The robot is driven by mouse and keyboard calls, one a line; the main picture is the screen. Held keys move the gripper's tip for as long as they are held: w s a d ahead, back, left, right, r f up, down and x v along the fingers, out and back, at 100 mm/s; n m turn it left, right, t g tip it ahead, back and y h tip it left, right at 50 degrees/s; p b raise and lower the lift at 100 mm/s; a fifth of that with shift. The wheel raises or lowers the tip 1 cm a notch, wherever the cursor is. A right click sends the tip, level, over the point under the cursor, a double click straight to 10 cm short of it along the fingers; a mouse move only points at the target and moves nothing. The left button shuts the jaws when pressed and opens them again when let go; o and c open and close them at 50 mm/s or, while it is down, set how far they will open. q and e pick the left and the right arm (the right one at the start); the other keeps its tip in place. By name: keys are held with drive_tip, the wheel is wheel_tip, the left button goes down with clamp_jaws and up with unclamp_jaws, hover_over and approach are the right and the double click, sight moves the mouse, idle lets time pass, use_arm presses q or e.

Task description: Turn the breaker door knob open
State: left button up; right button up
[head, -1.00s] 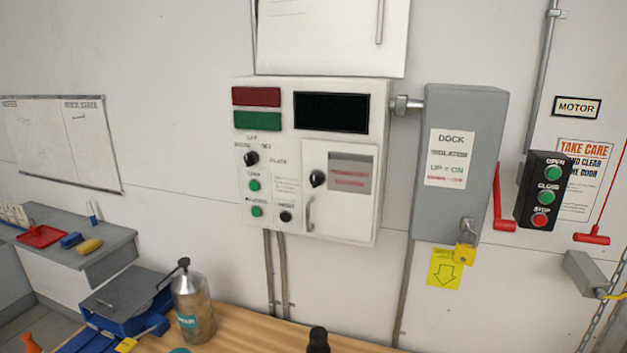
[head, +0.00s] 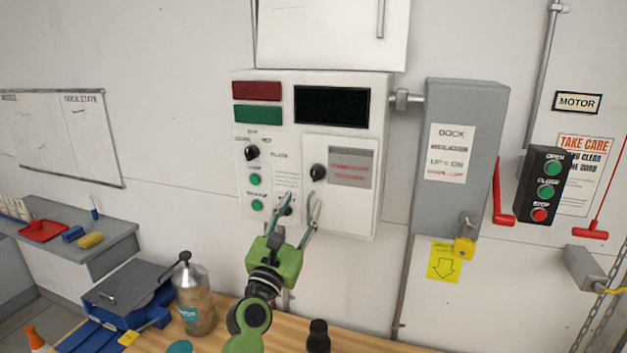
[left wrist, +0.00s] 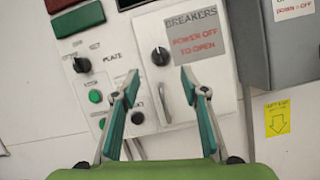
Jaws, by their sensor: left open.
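The breaker door (head: 352,204) is a white panel at the lower right of the white control box (head: 381,95). Its black knob (head: 318,173) sits at the door's upper left; in the left wrist view the knob (left wrist: 160,56) shows above and between my fingertips, apart from them. The door looks closed. My left gripper (head: 301,203) is open and empty, below the knob, in front of the box's lower part; it also shows in the left wrist view (left wrist: 160,82). It partly hides the door's handle in the head view. My right gripper is not in view.
A grey dock switch box (head: 455,215) with a yellow padlock (head: 464,248) is right of the control box. A wooden bench (head: 290,335) below holds a metal bottle (head: 193,300) and a dark knob-topped object (head: 318,335). The wall between is clear.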

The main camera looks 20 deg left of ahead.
sight(314, 178)
use_arm(q)
drive_tip(key=b+x, duration=0.1)
drive_tip(key=x, duration=0.8)
drive_tip(key=shift+w, duration=0.25)
drive_tip(key=c, duration=1.1)
